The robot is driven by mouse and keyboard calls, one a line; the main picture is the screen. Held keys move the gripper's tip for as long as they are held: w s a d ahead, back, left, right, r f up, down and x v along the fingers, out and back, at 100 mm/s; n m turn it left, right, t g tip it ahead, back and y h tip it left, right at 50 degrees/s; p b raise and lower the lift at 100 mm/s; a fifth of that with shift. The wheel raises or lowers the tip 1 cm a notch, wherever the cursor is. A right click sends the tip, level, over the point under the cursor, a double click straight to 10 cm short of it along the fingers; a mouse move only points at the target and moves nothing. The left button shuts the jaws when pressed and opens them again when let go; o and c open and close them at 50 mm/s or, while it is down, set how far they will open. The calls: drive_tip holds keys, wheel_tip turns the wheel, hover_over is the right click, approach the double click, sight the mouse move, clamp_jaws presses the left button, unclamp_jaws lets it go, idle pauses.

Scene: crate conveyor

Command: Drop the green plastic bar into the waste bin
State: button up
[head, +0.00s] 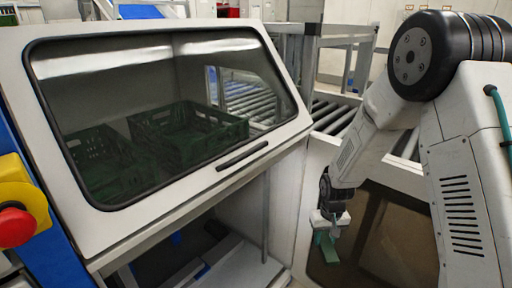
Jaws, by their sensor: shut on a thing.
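My gripper (329,232) hangs pointing down at the lower right of the head view, at the end of my white arm. It is shut on the green plastic bar (329,250), which sticks out below the fingers and is tilted. The bar is in front of a dark brown panel or opening with a black edge (378,248); I cannot tell whether it touches this. No waste bin can be clearly made out.
A white machine with a sloped window (214,184) fills the left; dark green crates (190,130) show behind its glass. A roller conveyor (335,118) runs behind. A red stop button on a yellow box (15,226) is at the left edge.

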drive_tip(key=shift+m, duration=0.4)
drive_tip(key=d, duration=0.1)
drive_tip(key=w+d+r, duration=0.1)
drive_tip(key=d+r, duration=0.1)
drive_tip(key=d, duration=0.1)
drive_tip(key=shift+w, duration=0.15)
drive_tip(key=shift+a, duration=0.1)
